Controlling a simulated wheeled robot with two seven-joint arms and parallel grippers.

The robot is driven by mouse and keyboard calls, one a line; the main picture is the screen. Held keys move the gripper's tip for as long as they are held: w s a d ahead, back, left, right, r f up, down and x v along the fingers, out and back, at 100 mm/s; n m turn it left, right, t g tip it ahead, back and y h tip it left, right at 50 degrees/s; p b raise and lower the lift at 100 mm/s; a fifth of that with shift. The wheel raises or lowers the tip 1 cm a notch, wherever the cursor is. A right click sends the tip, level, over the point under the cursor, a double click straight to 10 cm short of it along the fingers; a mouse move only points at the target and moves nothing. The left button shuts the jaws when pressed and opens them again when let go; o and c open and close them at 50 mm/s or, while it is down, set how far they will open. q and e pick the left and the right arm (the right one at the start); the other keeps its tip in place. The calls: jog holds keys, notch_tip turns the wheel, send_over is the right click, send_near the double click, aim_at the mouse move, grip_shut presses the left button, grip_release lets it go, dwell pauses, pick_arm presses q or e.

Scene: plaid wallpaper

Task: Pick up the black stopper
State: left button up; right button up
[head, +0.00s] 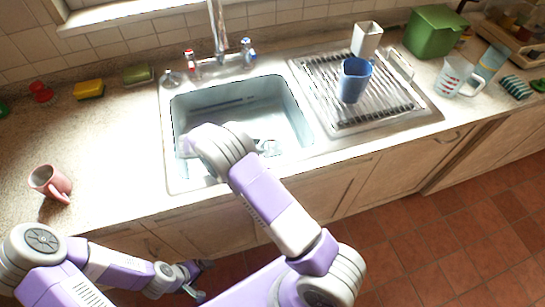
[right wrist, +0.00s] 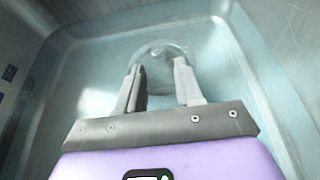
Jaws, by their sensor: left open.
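I cannot make out a black stopper clearly in either view. My left gripper (head: 198,280) is open and empty, low in front of the cabinets.
A faucet (head: 218,35) stands behind the basin. A blue cup (head: 354,80) and white cup (head: 366,39) stand on the drainboard (head: 340,120). A pink mug (head: 50,183) is on the left counter. Sponges (head: 89,89) and a red item (head: 40,92) lie behind it. The basin walls surround my right gripper.

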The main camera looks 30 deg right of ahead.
aim_at(273, 145)
jog(key=b+x, duration=0.2)
jog(key=x, duration=0.5)
jog(key=shift+w+d+f, duration=0.1)
jog(key=shift+d+f, duration=0.05)
jog(key=shift+d, duration=0.2)
grip_shut()
